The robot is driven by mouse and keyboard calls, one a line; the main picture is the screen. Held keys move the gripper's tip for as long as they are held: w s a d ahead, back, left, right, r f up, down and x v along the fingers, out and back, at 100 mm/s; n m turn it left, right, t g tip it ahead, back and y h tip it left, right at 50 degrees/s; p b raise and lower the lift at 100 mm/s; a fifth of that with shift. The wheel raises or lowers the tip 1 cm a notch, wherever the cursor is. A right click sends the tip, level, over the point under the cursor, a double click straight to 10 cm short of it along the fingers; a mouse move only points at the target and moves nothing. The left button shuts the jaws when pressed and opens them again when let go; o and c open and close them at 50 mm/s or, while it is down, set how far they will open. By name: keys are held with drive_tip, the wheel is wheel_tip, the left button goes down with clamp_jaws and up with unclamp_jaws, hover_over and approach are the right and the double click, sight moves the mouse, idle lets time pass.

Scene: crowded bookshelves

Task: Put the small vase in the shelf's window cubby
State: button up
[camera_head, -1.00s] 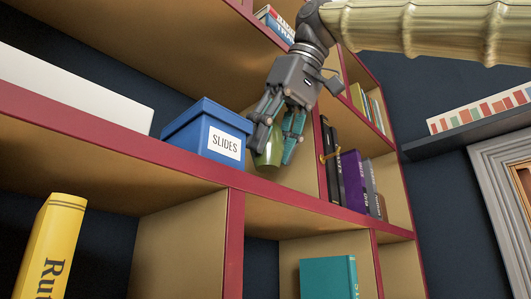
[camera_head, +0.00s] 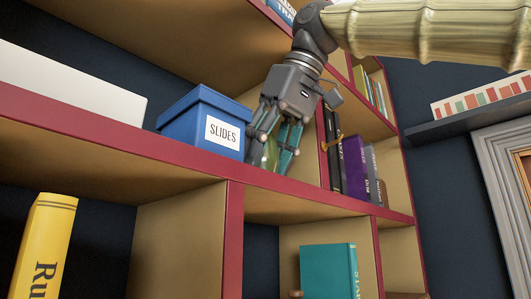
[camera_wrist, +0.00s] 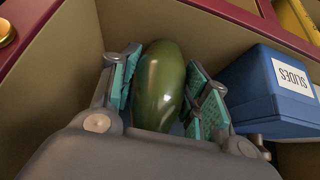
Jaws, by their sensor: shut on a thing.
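My gripper (camera_head: 277,145) is inside a cubby of the shelf, beside the blue "SLIDES" box. It is shut on the small green vase (camera_wrist: 160,85), with teal finger pads on both sides of it in the wrist view. In the head view the vase (camera_head: 270,152) is mostly hidden behind my fingers. Its lower end is hidden by the shelf's red front edge (camera_head: 285,187), so I cannot tell whether it touches the shelf board.
The blue box (camera_head: 205,123) stands close on the left; it also shows in the wrist view (camera_wrist: 270,92). A teal book (camera_head: 328,270) stands below.

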drive_tip(key=shift+f, duration=0.1)
drive_tip(key=o, duration=1.1)
drive_tip(key=shift+d, duration=0.15)
drive_tip(key=b+v, duration=0.2)
drive_tip(key=v, duration=1)
